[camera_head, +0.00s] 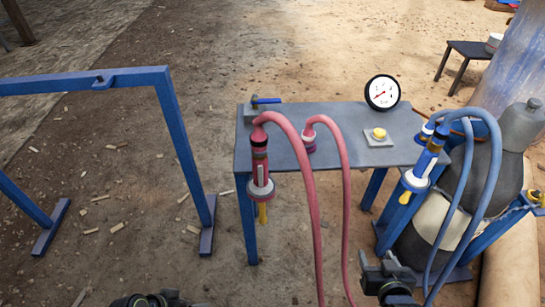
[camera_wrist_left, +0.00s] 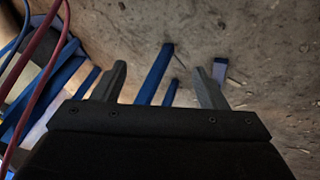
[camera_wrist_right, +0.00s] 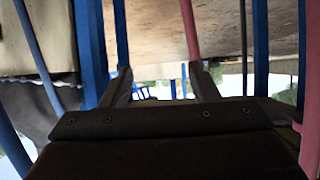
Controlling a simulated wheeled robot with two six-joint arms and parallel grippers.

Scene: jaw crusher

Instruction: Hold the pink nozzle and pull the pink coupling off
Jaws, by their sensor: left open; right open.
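The pink nozzle (camera_head: 260,168) hangs upright at the table's front left edge, with a dark band, a pale label, a wide collar and a yellow tip below. A pink hose (camera_head: 302,165) curves from its top. A pink coupling (camera_head: 309,138) with a second pink hose sits on the tabletop to its right; I cannot tell which hose end is the task's coupling. My left gripper (camera_wrist_left: 160,82) is open and empty, low at the bottom edge of the head view. My right gripper (camera_head: 388,266) is open and empty, below and right of the nozzle. Neither touches the pink parts.
The grey table (camera_head: 220,150) carries a pressure gauge (camera_head: 382,92), a yellow button (camera_head: 379,133) and a blue-handled valve (camera_head: 265,101). A blue nozzle (camera_head: 425,165) with blue hoses is at the right. A blue frame (camera_head: 182,140) stands left. Pink hoses hang between my grippers.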

